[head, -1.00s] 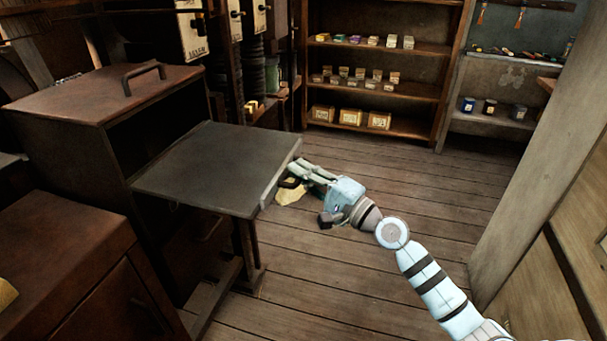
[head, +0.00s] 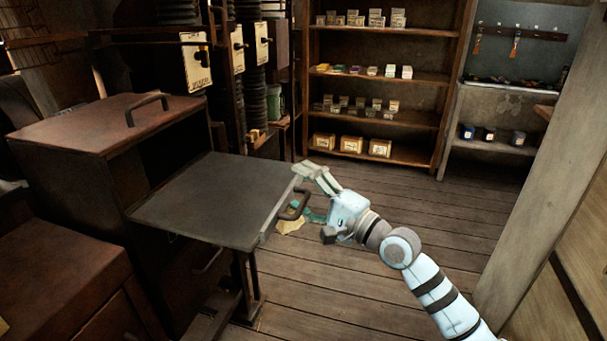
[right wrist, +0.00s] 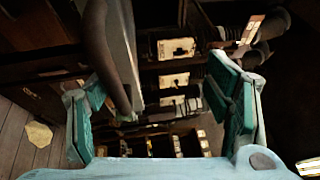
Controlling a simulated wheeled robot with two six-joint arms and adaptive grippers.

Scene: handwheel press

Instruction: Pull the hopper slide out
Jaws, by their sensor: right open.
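The hopper slide (head: 215,200) is a flat grey plate that stands well out of the front of a brown metal box (head: 75,140). A dark bar handle (head: 296,206) sits on its front edge. My right gripper (head: 306,192) is open at that edge, its fingers spread near the handle. In the right wrist view the handle (right wrist: 106,60) passes between the open fingers (right wrist: 160,105), closer to the left one, and the slide's pale edge (right wrist: 122,40) is beside it. I cannot tell whether a finger touches it. My left gripper is out of view.
A lower brown cabinet (head: 60,265) stands at the near left. Shelves with small boxes (head: 380,120) are at the back. A wooden post (head: 535,170) rises at the right. The plank floor (head: 350,290) is clear, apart from a yellowish scrap (head: 290,225).

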